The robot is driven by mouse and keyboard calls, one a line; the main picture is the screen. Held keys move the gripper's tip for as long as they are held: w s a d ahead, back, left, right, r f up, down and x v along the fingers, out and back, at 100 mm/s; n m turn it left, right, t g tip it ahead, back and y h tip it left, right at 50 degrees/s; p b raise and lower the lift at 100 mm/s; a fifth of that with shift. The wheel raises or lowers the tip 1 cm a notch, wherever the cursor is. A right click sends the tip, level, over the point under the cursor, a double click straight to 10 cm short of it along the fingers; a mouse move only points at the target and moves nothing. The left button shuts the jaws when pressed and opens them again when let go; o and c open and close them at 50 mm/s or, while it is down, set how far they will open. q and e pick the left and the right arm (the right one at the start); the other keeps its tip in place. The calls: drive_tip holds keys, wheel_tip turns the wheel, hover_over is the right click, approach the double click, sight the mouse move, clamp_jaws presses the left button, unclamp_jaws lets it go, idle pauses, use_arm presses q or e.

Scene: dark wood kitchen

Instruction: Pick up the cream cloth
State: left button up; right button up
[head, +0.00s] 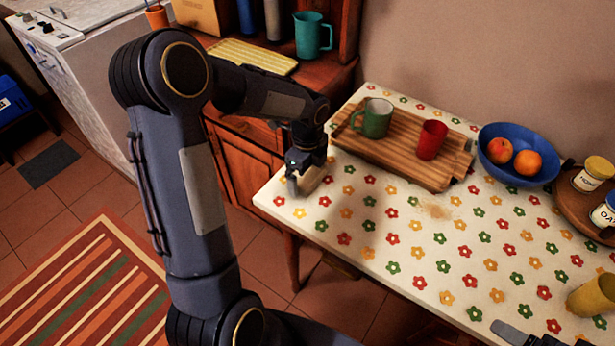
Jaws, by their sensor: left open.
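My left gripper (300,182) is open and points down over the left corner of the flowered table. A small pale tan patch (315,178) shows right beside its fingers and may be the cream cloth. The gripper covers much of this spot, so I cannot tell its shape or whether the fingers touch it.
A wooden tray (398,150) holds a green mug (374,119) and a red cup (431,140). A blue bowl (519,170) of fruit stands farther right. A yellow cup (592,296) lies near the right edge. The table's middle is mostly clear, with a brownish smudge.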

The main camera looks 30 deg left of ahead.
sight(308, 173)
use_arm(q)
drive_tip(key=shift+c, duration=0.3)
drive_tip(key=c, duration=0.7)
drive_tip(key=shift+c, duration=0.2)
drive_tip(key=shift+r, duration=0.1)
drive_tip(key=shift+r, duration=0.45)
wheel_tip(308, 173, up, 2)
drive_tip(key=shift+r+p, duration=0.25)
drive_tip(key=shift+p, duration=0.05)
drive_tip(key=s+r, duration=0.1)
drive_tip(key=s+d+r, duration=0.1)
drive_tip(key=r, duration=0.1)
drive_tip(key=s+d+r, duration=0.1)
drive_tip(key=s+r, duration=0.1)
drive_tip(key=shift+d+r, duration=0.1)
drive_tip(key=shift+r, duration=0.1)
drive_tip(key=s+d+r, duration=0.4)
drive_tip(key=s, duration=0.4)
drive_tip(key=shift+s+d, duration=0.15)
drive_tip(key=shift+s, duration=0.1)
